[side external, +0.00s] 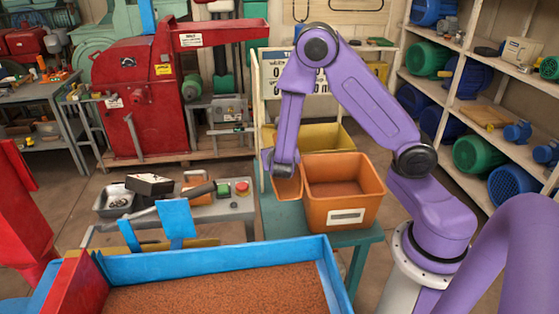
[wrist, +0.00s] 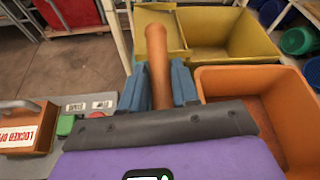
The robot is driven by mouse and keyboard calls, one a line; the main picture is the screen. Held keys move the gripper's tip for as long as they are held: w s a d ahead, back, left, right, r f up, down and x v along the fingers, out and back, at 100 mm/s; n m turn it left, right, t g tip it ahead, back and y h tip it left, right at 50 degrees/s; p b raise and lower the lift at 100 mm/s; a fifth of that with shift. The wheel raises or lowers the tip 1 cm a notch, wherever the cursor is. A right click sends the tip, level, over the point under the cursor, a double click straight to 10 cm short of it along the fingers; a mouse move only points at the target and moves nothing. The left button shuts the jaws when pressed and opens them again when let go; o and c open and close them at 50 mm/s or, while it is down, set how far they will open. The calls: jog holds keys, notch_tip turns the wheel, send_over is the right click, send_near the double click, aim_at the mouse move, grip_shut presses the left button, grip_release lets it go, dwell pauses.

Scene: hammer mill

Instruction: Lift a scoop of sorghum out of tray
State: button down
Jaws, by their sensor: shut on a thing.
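My gripper (side external: 284,170) is at the left side of an orange bin (side external: 345,212) on a teal stand. In the wrist view its blue fingers (wrist: 158,85) are shut on a brown-orange rounded handle (wrist: 157,60). An orange piece (side external: 288,187) hangs under the gripper beside the bin; it looks like the scoop, but its bowl and any load are hidden. The orange bin, also in the wrist view (wrist: 215,75), has a reddish-brown grainy layer inside. A large blue-sided tray (side external: 210,262) in the foreground holds a broad layer of brown grain (side external: 220,292).
A yellow bin (side external: 322,137) stands behind the orange bin. A grey bench (side external: 232,207) with a red-and-green button box (side external: 240,188) is to the left. A red mill (side external: 140,90) stands behind, and shelves of motors (side external: 480,100) are at right.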

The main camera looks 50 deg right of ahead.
jog(key=shift+r, duration=0.45)
